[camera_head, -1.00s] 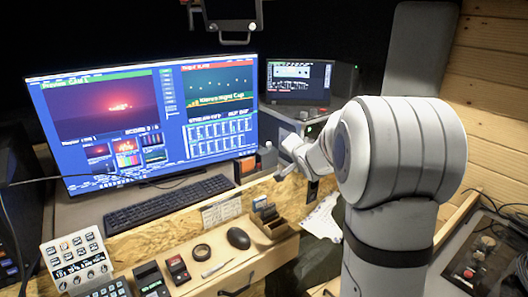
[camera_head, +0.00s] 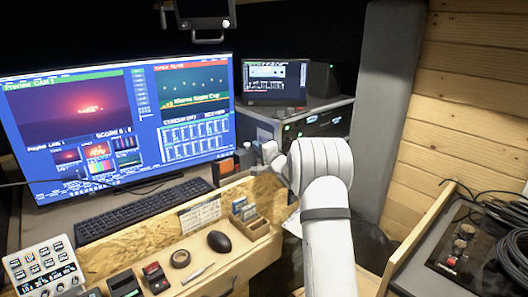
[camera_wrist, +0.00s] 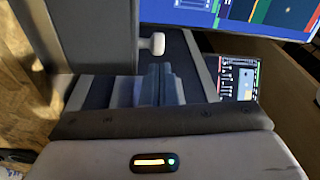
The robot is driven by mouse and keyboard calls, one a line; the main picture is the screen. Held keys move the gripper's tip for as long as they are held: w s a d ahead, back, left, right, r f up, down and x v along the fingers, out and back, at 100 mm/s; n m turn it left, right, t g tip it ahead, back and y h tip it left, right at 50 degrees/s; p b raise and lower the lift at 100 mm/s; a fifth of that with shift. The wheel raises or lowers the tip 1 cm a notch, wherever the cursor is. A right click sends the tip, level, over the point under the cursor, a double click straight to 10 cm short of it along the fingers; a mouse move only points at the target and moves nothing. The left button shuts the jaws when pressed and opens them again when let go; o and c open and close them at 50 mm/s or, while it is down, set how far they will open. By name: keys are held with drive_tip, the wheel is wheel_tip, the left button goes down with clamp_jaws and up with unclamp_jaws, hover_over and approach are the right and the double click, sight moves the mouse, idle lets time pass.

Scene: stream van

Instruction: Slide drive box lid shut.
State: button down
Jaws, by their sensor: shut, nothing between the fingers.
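A white knob (camera_wrist: 152,44) stands out at the panel's right edge. My gripper (camera_head: 268,152) is shut and empty in the head view, just right of the large monitor.
The large monitor (camera_head: 120,125) and a small screen (camera_head: 274,82) stand behind.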

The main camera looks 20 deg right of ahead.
drive_tip(key=shift+x, duration=1.15)
drive_tip(key=s+a+b, duration=0.1)
drive_tip(key=a, duration=0.2)
drive_tip(key=s+a+b, duration=0.1)
drive_tip(key=a, duration=0.2)
drive_tip(key=s+a+b, duration=0.1)
drive_tip(key=a, duration=0.2)
drive_tip(key=shift+s+f, duration=0.1)
drive_tip(key=shift+s, duration=0.25)
